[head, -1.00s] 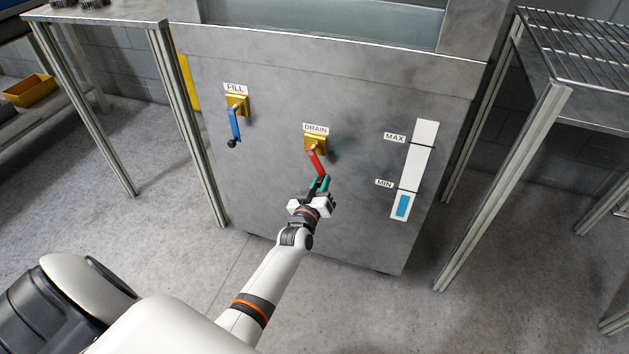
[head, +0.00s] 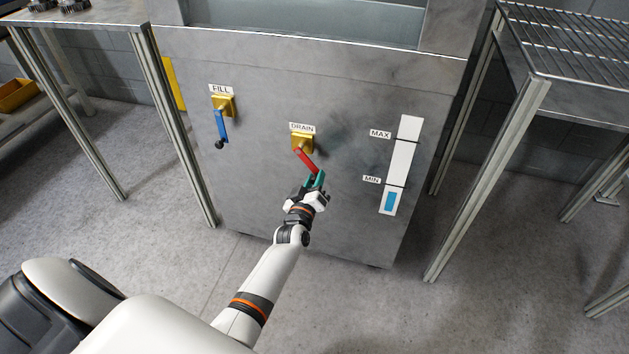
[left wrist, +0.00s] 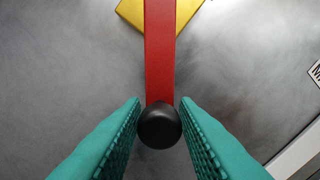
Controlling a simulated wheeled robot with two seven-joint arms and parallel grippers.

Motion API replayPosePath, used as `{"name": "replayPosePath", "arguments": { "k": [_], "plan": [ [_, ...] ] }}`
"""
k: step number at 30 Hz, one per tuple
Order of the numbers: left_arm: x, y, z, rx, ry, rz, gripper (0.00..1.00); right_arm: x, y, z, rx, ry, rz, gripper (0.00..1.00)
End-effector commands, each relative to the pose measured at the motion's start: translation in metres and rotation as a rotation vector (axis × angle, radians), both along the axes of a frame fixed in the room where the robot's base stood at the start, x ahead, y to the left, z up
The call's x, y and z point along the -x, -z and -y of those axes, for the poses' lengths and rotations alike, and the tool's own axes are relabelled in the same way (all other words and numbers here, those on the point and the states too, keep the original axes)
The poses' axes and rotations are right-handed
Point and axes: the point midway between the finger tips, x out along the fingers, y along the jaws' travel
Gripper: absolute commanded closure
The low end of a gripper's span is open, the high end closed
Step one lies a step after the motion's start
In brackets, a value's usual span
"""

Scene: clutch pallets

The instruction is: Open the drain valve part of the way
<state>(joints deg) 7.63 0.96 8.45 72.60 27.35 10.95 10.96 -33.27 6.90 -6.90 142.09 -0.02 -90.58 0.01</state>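The drain valve has a yellow body (head: 302,142) under the DRAIN label (head: 302,128) on the grey machine front. Its red handle (head: 306,160) slants down and to the right. My left gripper (head: 316,179), with teal fingers, is at the handle's lower end. In the left wrist view the red handle (left wrist: 160,55) comes down between the fingers, and its black end knob (left wrist: 159,126) sits between them. The fingertips meet the knob's sides. My right gripper is not in view.
The blue fill valve handle (head: 221,126) hangs down at the left. A level gauge (head: 401,165) at the right shows blue a little below the MIN mark. A metal table (head: 72,14) stands left and a wire rack (head: 575,50) right.

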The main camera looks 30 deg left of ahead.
Motion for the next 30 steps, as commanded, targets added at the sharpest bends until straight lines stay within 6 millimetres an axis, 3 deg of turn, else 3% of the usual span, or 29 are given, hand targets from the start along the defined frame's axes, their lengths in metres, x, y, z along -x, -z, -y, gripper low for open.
{"name": "replayPosePath", "arguments": {
  "k": [3,14,19,24,30],
  "plan": [
    [0.000,0.000,0.000,-0.001,-0.001,0.001,0.58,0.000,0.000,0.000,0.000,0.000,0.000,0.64],
    [0.009,0.000,0.002,-0.001,0.000,-0.002,0.58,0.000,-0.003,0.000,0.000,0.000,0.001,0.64],
    [0.038,-0.001,0.009,0.000,0.000,-0.003,0.58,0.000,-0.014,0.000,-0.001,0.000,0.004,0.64],
    [0.075,-0.001,0.018,0.000,0.000,-0.004,0.58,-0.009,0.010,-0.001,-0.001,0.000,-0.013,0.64],
    [0.105,0.000,0.025,-0.002,0.000,-0.002,0.58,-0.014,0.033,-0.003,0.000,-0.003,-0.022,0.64]
  ]
}}
